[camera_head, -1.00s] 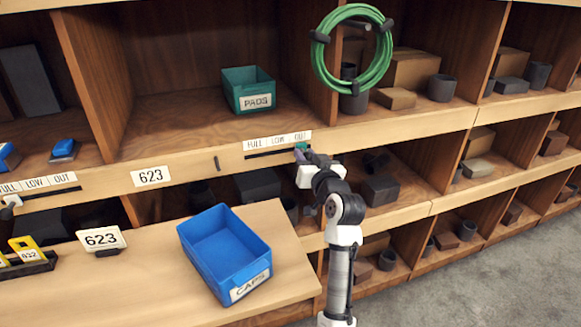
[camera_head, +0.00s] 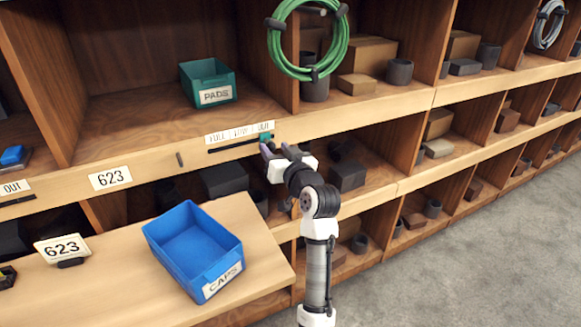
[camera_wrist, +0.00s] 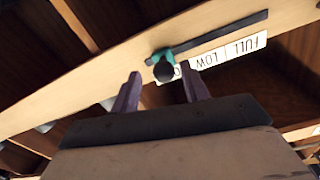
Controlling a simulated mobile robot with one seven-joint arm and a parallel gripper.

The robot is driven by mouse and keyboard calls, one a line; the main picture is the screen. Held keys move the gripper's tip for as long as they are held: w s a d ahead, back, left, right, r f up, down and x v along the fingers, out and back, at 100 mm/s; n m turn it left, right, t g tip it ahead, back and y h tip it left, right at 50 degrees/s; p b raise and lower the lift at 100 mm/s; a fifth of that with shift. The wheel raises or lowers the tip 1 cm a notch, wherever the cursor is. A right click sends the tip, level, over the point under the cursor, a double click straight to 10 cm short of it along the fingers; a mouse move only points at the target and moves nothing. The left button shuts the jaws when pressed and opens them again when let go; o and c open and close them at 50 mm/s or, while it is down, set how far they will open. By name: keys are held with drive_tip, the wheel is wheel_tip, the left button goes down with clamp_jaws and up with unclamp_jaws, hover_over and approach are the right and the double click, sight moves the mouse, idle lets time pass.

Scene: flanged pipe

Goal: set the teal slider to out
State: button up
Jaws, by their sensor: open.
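The teal slider (camera_head: 265,138) sits at the right end of a dark slot (camera_head: 228,146) in the shelf's front edge, under the OUT part of a FULL / LOW / OUT label (camera_head: 238,132). In the wrist view, the teal slider (camera_wrist: 163,64) with its dark round knob is at the slot's end beside the label, which appears upside down and partly hides OUT behind the slider and a finger. My gripper (camera_head: 272,152) is open, its tips close to the slider. In the wrist view, the two fingers of my gripper (camera_wrist: 160,88) stand apart on either side below the knob, not closed on it.
A teal PADS bin (camera_head: 208,82) sits on the shelf above. A blue CAPS bin (camera_head: 193,250) stands on the wooden ledge (camera_head: 130,300) at lower left. A green hose coil (camera_head: 345,45) hangs on a divider. Grey floor (camera_head: 480,240) is open at right.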

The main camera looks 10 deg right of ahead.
drive_tip(key=b+v, duration=0.2)
drive_tip(key=v, duration=0.9)
drive_tip(key=shift+s, duration=0.2)
drive_tip(key=shift+d+r, duration=0.1)
